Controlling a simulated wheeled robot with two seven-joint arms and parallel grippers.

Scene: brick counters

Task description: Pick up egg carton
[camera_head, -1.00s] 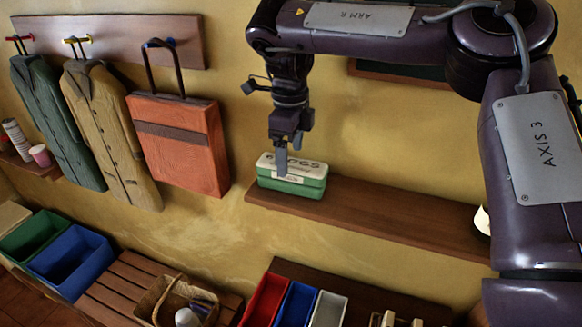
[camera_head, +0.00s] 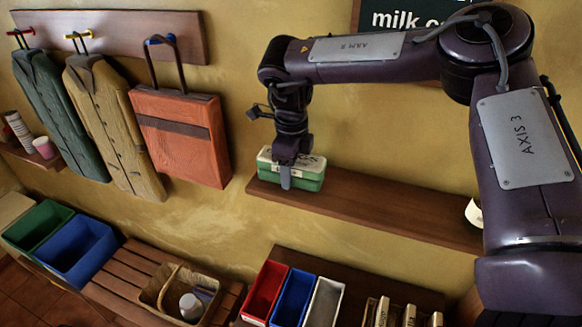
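The egg carton (camera_head: 309,177) has a green base and a pale lid with dark lettering. It sits at the left end of a brown wall shelf (camera_head: 385,213). My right gripper (camera_head: 286,180) is directly in front of the carton and overlaps it in the picture. One grey finger shows against the carton's front; the other finger is hidden. I cannot tell whether the fingers touch the carton or how far apart they are. My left gripper is not in view.
A red bag (camera_head: 182,140) and two coats hang to the left of the shelf. Below are a wicker basket (camera_head: 160,297), a blue bin (camera_head: 78,255) and red, blue and white trays. A white object (camera_head: 474,212) stands at the shelf's right end, by my arm.

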